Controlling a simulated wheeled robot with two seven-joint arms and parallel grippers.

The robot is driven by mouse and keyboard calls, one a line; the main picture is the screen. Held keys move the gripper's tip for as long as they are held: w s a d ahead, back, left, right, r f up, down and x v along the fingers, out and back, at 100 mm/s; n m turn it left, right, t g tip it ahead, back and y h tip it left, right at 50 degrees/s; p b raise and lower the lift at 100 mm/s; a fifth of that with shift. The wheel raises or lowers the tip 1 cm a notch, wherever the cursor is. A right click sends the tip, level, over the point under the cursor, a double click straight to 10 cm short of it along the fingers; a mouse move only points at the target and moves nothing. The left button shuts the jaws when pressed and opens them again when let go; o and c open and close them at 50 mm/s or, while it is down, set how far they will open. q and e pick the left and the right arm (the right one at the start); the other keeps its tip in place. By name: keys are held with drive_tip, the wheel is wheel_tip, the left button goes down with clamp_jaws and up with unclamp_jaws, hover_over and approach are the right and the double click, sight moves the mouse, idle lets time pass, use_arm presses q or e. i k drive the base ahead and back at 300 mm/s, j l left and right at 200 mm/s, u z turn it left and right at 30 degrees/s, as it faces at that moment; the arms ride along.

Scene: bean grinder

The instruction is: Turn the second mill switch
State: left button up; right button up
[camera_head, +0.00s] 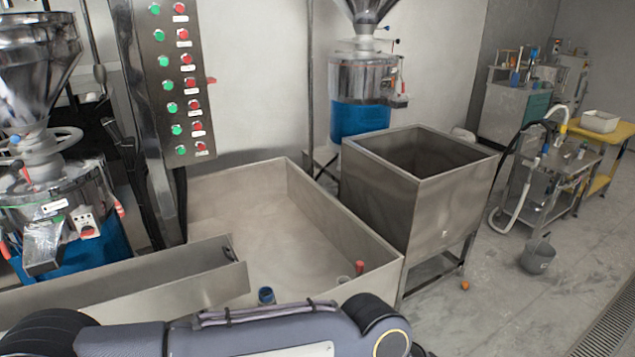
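A steel control panel (163,85) stands upright at the upper left, with a column of green buttons (171,107) beside a column of red buttons (193,104). A mill (75,190) with a steel hopper and blue base stands at the left edge, and a small white switch box (85,221) with a red part is on its front. Another mill (362,80) with a blue base stands at the back centre, with a small box (399,101) on its right side. I cannot tell which is the second mill or how its switch is set. Neither of my grippers shows; only a grey arm link of mine crosses the bottom.
A wide steel trough (270,205) lies in the middle, with a deep steel bin (425,205) to its right. A steel chute (130,285) crosses the lower left. A bucket (537,255) and carts (560,170) stand at right. The floor (520,310) at lower right is mostly clear.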

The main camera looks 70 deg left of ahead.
sight(86, 230)
drive_tip(key=u, duration=3.85)
drive_tip(key=i+j, duration=1.1)
drive_tip(key=i, duration=0.25)
drive_tip(key=i+j, duration=0.2)
drive_tip(key=i, duration=0.25)
drive_tip(key=i+j+z, duration=0.1)
drive_tip(key=i, duration=0.4)
